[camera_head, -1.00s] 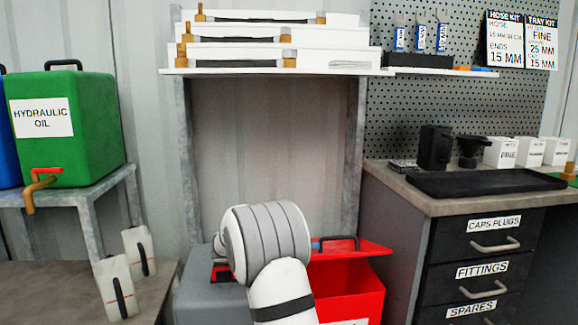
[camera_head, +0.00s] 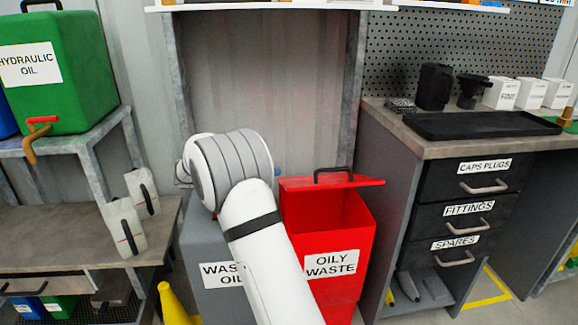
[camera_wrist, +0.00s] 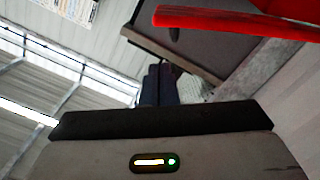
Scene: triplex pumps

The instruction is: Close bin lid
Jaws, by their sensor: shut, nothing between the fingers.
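The red bin (camera_head: 358,240) labelled OILY WASTE stands right of centre in the head view. Its red lid (camera_head: 345,184), with a black handle (camera_head: 321,173), is raised over the back, and the dark opening shows below it. My white arm covers the bin's left side. My gripper is hidden behind my arm in the head view. In the wrist view my gripper (camera_wrist: 163,82) is shut and empty, its dark fingers together beyond the grey housing. A red surface (camera_wrist: 235,20), apparently the lid, lies above right of the fingers and apart from them.
A grey bin (camera_head: 208,240) labelled WASTE OIL stands left of the red bin, partly behind my arm. A drawer bench (camera_head: 395,190) is close on the right. A metal frame (camera_head: 355,90) rises behind. A yellow cone (camera_head: 172,305) and a low table (camera_head: 70,238) are on the left.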

